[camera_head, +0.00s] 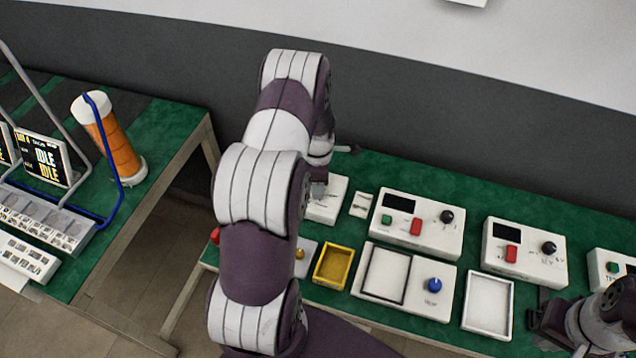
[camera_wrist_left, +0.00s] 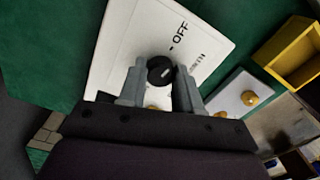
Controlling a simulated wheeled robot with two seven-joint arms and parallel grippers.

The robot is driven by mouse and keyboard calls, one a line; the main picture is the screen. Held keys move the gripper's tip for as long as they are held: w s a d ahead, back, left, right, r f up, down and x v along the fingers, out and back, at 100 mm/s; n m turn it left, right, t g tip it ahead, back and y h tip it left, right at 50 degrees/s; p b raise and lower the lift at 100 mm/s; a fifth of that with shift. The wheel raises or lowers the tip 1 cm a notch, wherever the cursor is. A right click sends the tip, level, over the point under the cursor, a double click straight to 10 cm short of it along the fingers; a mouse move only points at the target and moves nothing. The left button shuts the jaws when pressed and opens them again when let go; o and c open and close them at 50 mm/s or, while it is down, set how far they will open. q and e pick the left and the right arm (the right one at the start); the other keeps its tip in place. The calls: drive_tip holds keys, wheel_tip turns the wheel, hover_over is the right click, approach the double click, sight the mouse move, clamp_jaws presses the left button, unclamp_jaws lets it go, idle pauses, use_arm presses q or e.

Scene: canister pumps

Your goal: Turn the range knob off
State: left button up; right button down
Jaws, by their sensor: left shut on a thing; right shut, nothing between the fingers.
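The range knob (camera_wrist_left: 160,70) is black and round, on a tilted white panel (camera_wrist_left: 125,45) with the word OFF printed near it, in the left wrist view. My left gripper (camera_wrist_left: 158,82) has its two grey fingers on either side of the knob and is shut on it. The pointer's exact setting is hard to read. In the head view my left arm covers most of this panel, and the left gripper (camera_head: 319,190) shows only in part at the white box. My right gripper (camera_head: 545,318) is at the lower right, shut and empty, partly hidden by its own wrist.
White boxes with black knobs and red buttons (camera_head: 416,226) stand along the green bench. A yellow tray (camera_head: 334,266), a blue-knob panel (camera_head: 434,285) and a white tray (camera_head: 488,303) lie in front. An orange canister (camera_head: 115,145) stands on the left bench.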

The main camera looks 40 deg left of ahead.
use_arm(q)
drive_tip(key=shift+w+a+r+n, duration=0.15)
drive_tip(key=shift+w+r+n, duration=0.1)
drive_tip(key=shift+n, duration=0.75)
drive_tip(key=o, duration=1)
drive_tip(key=shift+s, duration=0.1)
drive_tip(key=shift+o, duration=0.2)
drive_tip(key=shift+f, duration=0.1)
drive_tip(key=shift+s, duration=0.1)
wheel_tip(320, 180, up, 13)
drive_tip(key=b, duration=0.1)
drive_tip(key=shift+f, duration=0.15)
